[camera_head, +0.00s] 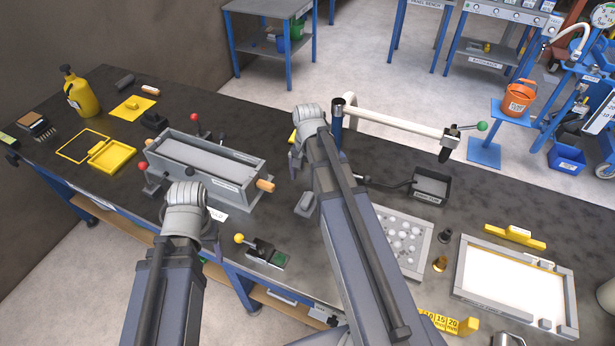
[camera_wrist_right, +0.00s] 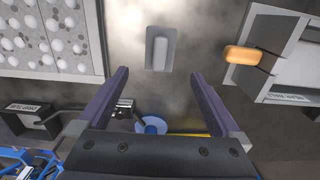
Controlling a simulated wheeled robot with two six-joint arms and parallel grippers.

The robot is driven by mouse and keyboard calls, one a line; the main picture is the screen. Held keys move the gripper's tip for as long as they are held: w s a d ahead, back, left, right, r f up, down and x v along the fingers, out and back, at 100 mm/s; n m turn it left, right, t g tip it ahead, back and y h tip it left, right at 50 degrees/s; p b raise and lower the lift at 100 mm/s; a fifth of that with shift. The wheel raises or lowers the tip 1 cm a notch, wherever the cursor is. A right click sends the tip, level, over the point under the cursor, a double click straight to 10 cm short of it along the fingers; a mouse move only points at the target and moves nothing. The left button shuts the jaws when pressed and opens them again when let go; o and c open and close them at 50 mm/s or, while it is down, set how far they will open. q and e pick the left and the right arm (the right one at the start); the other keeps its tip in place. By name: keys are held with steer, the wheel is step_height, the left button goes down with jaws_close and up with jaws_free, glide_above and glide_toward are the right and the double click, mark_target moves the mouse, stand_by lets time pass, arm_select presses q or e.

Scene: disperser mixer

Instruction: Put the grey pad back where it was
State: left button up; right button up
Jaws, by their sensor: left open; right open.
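The grey pad (camera_head: 306,204), a small flat plate with a raised rounded grip, lies on the dark bench between the long grey trough and my right arm. It also shows in the right wrist view (camera_wrist_right: 160,48), top centre, just beyond the fingertips. My right gripper (camera_wrist_right: 161,74) is open and empty, its two fingers apart with the pad lying between their lines but not touching. In the head view my right gripper (camera_head: 297,158) is mostly hidden by its own wrist. My left gripper (camera_head: 207,220) is in front of the trough, open, its fingers largely hidden.
The grey trough (camera_head: 207,162) with an orange-ended handle stands left of the pad. A perforated plate (camera_head: 402,240) with pale discs and a white framed tray (camera_head: 515,282) lie right. A blue post with a white arm (camera_head: 395,119) rises behind. A yellow outline (camera_head: 83,146) marks bare bench at far left.

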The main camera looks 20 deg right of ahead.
steer(key=s+a+n, duration=0.6)
steer(key=a, duration=0.4)
steer(key=s+a+r+n+h, duration=0.1)
steer(key=s+a+n, duration=0.6)
steer(key=a, duration=0.4)
stand_by(0.3)
